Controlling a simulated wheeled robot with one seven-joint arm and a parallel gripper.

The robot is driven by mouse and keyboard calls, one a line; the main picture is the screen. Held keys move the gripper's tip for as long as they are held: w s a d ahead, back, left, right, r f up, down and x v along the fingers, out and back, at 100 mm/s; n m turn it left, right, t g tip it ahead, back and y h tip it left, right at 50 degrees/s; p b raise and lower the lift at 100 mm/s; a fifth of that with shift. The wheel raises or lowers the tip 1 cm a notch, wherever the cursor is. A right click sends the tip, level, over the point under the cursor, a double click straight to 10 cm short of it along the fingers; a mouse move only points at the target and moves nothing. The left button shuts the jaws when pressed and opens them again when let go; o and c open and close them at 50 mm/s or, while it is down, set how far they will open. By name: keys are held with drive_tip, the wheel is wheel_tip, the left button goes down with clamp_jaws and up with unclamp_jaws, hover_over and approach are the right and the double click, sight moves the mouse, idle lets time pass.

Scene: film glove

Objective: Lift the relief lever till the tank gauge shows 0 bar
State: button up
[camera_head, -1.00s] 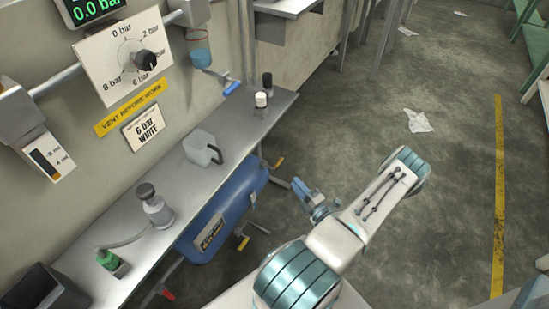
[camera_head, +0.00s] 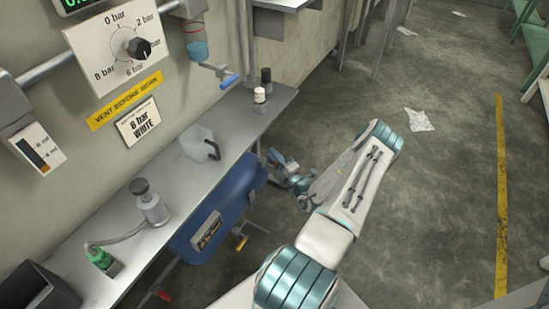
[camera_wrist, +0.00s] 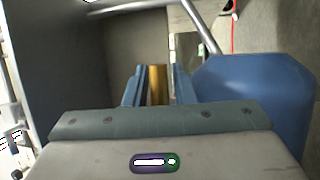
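The blue tank (camera_head: 225,200) lies under the metal bench. It also fills the right side of the wrist view (camera_wrist: 255,95). My gripper (camera_head: 276,158) is at the tank's far end, low beside the bench edge. In the wrist view, my gripper's two blue fingers (camera_wrist: 158,88) stand apart. A yellow bar (camera_wrist: 158,80), apparently the relief lever's handle, stands between them, with a narrow gap visible beside it. In the head view my gripper hides this handle. A green-digit display (camera_head: 75,5) at the top left is mostly cut off, so its reading cannot be told.
A dial (camera_head: 135,48) marked in bar hangs on the wall. Another yellow-handled valve (camera_head: 241,242) and a red handle (camera_head: 163,294) are below the bench. A jug (camera_head: 198,145) and bottles stand on the bench (camera_head: 180,190). Open floor lies right of my arm.

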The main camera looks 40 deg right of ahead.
sight(268, 165)
clamp_jaws()
drive_tip(key=shift+r+n, duration=0.15)
drive_tip(key=shift+n, duration=0.25)
drive_tip(key=shift+s+a+r+n+g+y, duration=0.25)
drive_tip(key=shift+a+r+n+y, duration=0.35)
drive_tip(key=shift+n+y, duration=2.4)
drive_tip(key=shift+s+a+r+n+y, duration=0.3)
drive_tip(key=shift+a+r+n+y, duration=0.5)
drive_tip(key=shift+n, duration=4.2)
drive_tip(key=shift+s+a+r+n+g+y, duration=0.15)
drive_tip(key=shift+s+a+r+n+y, duration=0.25)
drive_tip(key=shift+n+y, duration=2.7)
drive_tip(key=shift+w+a+f+n+h, duration=0.15)
drive_tip(key=shift+n+h, duration=0.55)
drive_tip(key=shift+n, duration=0.4)
